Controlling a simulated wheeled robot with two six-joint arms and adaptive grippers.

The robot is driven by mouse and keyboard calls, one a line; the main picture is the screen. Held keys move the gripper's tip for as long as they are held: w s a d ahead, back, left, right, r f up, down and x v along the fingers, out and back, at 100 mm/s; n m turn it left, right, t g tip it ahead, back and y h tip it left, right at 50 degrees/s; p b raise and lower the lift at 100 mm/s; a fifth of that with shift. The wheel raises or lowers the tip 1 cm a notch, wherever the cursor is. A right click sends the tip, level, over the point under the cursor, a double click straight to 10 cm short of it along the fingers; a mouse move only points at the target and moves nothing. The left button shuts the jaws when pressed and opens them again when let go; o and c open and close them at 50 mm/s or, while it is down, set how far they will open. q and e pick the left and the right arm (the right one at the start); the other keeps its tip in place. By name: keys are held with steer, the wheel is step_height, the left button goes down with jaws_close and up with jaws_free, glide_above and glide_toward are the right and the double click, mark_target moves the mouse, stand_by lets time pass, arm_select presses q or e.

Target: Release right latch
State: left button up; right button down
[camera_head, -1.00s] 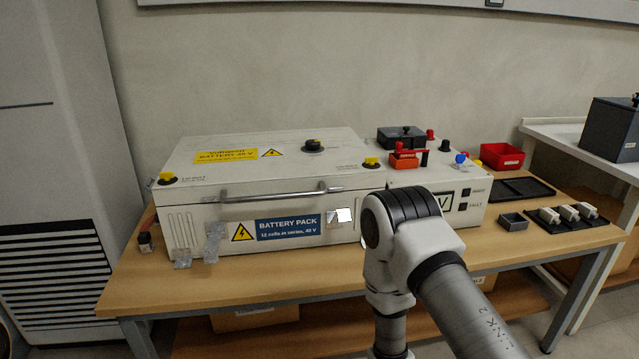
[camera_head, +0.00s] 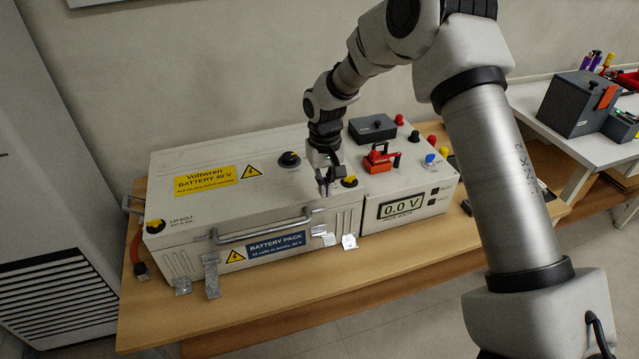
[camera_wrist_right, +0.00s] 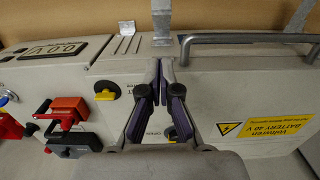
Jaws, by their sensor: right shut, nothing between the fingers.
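The battery pack (camera_head: 290,245) is a white box with its lid down and a bar handle along its front. The right latch (camera_head: 324,234) is a small bright metal piece on the front, right of the blue label; in the right wrist view it is a metal strip (camera_wrist_right: 162,18) at the box edge. My right gripper (camera_head: 327,188) is over the lid's right front part, fingers down, shut and empty. In the right wrist view its fingertips (camera_wrist_right: 162,62) are just short of the strip; contact cannot be told. The left latch (camera_head: 211,275) hangs at the front left. My left gripper is out of view.
A loose-looking metal bracket (camera_head: 349,242) is right of the right latch. The voltage display (camera_head: 402,206) reads 0.0 V. A yellow-and-black lid knob (camera_head: 349,181) and a red switch (camera_head: 380,161) stand near the gripper. The lid handle (camera_head: 262,229) is to its left.

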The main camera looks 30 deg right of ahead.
glide_above(328, 236)
steer(key=w+d, duration=0.1)
steer(key=w, duration=0.3)
step_height(328, 236, down, 8)
steer(key=shift+s+f, duration=0.1)
steer(key=shift+f, duration=0.15)
steer(key=s, duration=0.1)
steer(key=s+f, duration=0.1)
steer(key=s+p, duration=0.1)
steer(key=shift+s+a+f, duration=0.1)
steer(key=shift+a+f, duration=0.15)
steer(key=shift+f, duration=0.35)
steer(key=shift+a, duration=0.1)
